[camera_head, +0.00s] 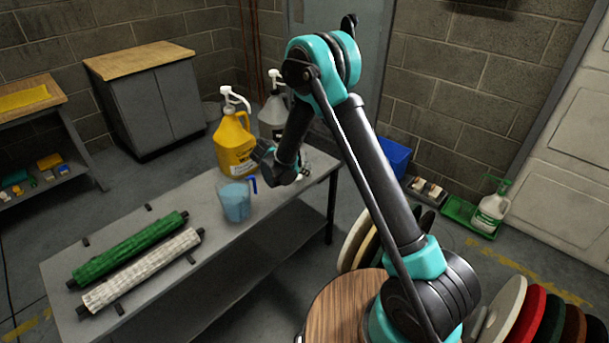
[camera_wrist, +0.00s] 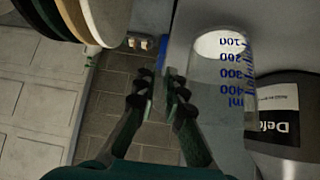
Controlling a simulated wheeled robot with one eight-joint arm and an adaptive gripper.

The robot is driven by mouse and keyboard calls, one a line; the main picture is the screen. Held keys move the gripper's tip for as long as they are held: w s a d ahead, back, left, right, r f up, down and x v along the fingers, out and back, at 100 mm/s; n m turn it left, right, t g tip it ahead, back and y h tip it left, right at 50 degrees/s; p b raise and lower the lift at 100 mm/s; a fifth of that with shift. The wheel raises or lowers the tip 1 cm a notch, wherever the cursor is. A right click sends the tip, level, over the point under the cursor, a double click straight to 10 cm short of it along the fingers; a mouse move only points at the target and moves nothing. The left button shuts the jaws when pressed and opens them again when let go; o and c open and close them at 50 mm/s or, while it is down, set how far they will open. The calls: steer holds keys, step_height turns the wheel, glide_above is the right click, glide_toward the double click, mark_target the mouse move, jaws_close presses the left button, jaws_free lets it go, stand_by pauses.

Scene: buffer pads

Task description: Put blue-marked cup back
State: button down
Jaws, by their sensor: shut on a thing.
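The clear cup with blue measuring marks (camera_wrist: 222,75) is large in the wrist view, just right of my fingers. In the head view my gripper (camera_head: 299,173) is low at the table's far right end, and the arm hides most of this cup. Another cup with blue liquid and a blue handle (camera_head: 236,202) stands on the grey table (camera_head: 225,264), left of the gripper and apart from it.
A yellow pump jug (camera_head: 235,146) and a grey pump jug (camera_head: 271,120) stand at the table's back; the grey one, labelled, is close beside the cup (camera_wrist: 290,135). Green (camera_head: 128,249) and white rolls (camera_head: 143,270) lie at left. Round pads (camera_head: 505,305) and a blue bin (camera_head: 394,156) are at right.

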steer(key=shift+f, duration=0.7)
steer(key=c, duration=1.6)
jaws_free()
steer(key=v, duration=1.2)
